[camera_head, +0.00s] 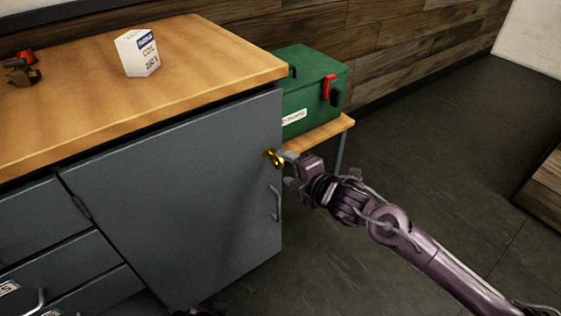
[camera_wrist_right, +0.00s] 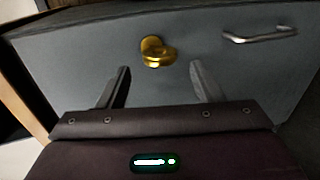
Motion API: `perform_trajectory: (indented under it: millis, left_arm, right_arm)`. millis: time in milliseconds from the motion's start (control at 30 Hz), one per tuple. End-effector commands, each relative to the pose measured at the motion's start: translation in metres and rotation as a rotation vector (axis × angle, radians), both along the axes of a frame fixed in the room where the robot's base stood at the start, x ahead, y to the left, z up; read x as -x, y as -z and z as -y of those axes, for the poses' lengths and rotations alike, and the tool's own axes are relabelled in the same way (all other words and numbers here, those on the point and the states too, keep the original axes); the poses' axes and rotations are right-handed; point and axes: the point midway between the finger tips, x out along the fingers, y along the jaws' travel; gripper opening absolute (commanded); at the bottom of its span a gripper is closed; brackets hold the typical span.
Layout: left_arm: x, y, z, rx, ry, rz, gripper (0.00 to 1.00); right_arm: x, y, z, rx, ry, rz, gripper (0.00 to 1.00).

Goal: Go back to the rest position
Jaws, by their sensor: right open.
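My right gripper (camera_head: 286,168) reaches in from the lower right toward the grey cabinet door. In the right wrist view its two fingers (camera_wrist_right: 158,84) are apart with nothing between them. A gold key or knob (camera_wrist_right: 156,52) sits on the door just beyond the fingertips; it also shows in the head view (camera_head: 273,158). It appears clear of the fingers in the wrist view. The grey cabinet door (camera_head: 170,200) looks closed.
A wooden countertop (camera_head: 200,75) carries a white coil box (camera_head: 137,53) and a small brown and red part (camera_head: 20,70). A green toolbox (camera_head: 310,85) stands on a low wooden bench (camera_head: 320,135) behind. A metal door handle (camera_head: 274,203) is below the key.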

Motion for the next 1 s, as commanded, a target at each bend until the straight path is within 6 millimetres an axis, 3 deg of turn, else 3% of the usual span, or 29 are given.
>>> perform_trajectory:
  millis: [200, 733, 867, 1000]
  left_arm:
    - [-0.001, 0.0, -0.01, -0.025, -0.015, -0.024, 0.26]
    - [-0.001, 0.0, -0.005, -0.016, -0.013, -0.025, 0.26]
    - [-0.001, 0.0, -0.006, -0.016, -0.013, -0.025, 0.26]
    - [-0.001, 0.0, -0.006, -0.018, -0.013, -0.024, 0.26]
  right_arm:
    - [0.018, -0.007, 0.013, 0.001, 0.001, -0.001, 0.6]
    - [0.02, -0.007, 0.013, -0.003, 0.002, -0.005, 0.6]
    - [0.034, 0.008, 0.008, -0.067, 0.043, -0.085, 0.6]
    - [0.071, 0.041, 0.002, -0.237, 0.185, -0.31, 0.6]
